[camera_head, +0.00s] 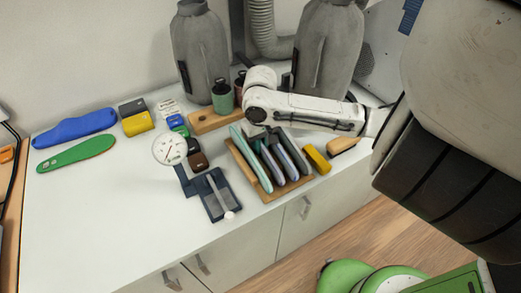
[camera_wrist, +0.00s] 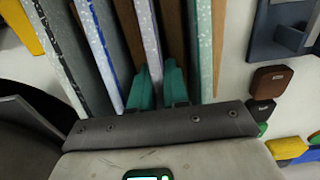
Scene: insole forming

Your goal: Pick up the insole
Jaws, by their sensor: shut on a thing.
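Several upright insoles stand side by side in a wooden rack (camera_head: 290,190) on the white bench. My gripper (camera_wrist: 160,88) has green fingers reaching down among them in the wrist view. The fingers are shut on a speckled pale insole (camera_wrist: 150,40) with a blue edge line, the second from the right there. In the head view this insole (camera_head: 271,167) is second from the left, its top partly hidden by my gripper. It still stands within the rack. Another speckled insole (camera_wrist: 200,45) stands close to the right finger.
A yellow block (camera_head: 317,159) is close on the right. Bottles (camera_head: 222,97) stand behind. Blue (camera_head: 75,128) and green insole shapes (camera_head: 77,153) lie far left. The bench's front left is clear.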

